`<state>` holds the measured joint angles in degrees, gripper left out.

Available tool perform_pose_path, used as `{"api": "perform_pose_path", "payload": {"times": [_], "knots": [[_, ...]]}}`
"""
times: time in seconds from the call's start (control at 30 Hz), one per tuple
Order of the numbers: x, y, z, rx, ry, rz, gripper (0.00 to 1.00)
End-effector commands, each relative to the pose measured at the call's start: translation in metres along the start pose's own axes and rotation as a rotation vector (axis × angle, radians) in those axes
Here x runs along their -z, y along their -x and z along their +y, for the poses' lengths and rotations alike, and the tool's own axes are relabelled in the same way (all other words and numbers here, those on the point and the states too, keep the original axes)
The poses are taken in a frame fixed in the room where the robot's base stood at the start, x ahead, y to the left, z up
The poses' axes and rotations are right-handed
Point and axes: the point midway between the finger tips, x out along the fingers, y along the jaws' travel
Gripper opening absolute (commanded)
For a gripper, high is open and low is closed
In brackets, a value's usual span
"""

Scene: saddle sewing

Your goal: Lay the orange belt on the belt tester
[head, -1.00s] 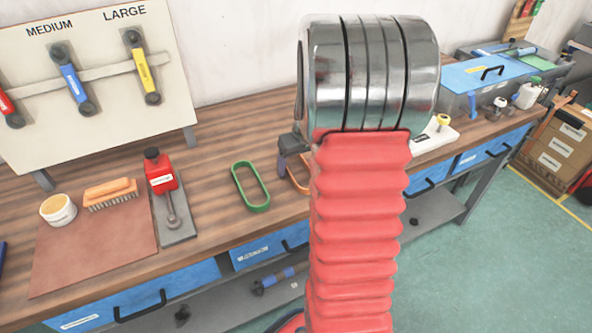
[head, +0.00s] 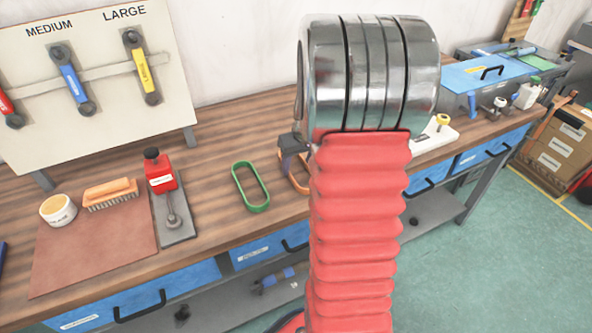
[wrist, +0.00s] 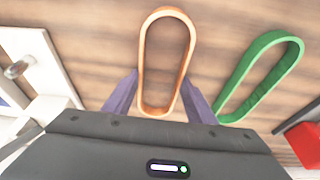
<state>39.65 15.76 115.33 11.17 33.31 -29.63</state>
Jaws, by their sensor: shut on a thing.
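The orange belt (wrist: 143,60), a long narrow loop, is between the two purple fingers of my gripper (wrist: 160,98) in the wrist view. The gripper is shut on the belt's near end, and the far end sticks out ahead over the wooden bench. In the head view a part of the orange belt (head: 284,182) shows beside my red arm, which hides the rest of it and most of the gripper. A white base with a yellow knob (head: 443,120), perhaps the belt tester, stands on the bench to the right, partly behind my arm.
A green belt (head: 238,182) lies flat just left of the orange one; it also shows in the wrist view (wrist: 255,80). A blue-lidded box (head: 480,75) stands at the back right.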

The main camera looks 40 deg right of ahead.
Motion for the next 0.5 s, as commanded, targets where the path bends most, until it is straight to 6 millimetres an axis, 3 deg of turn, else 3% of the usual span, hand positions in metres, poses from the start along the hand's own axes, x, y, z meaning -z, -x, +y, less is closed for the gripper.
{"api": "perform_pose_path", "payload": {"times": [0.3, 0.5], "knots": [[0.001, 0.002, 0.000, 0.000, 0.001, 0.001, 0.28], [0.007, 0.019, 0.000, -0.001, 0.001, 0.003, 0.28]]}}
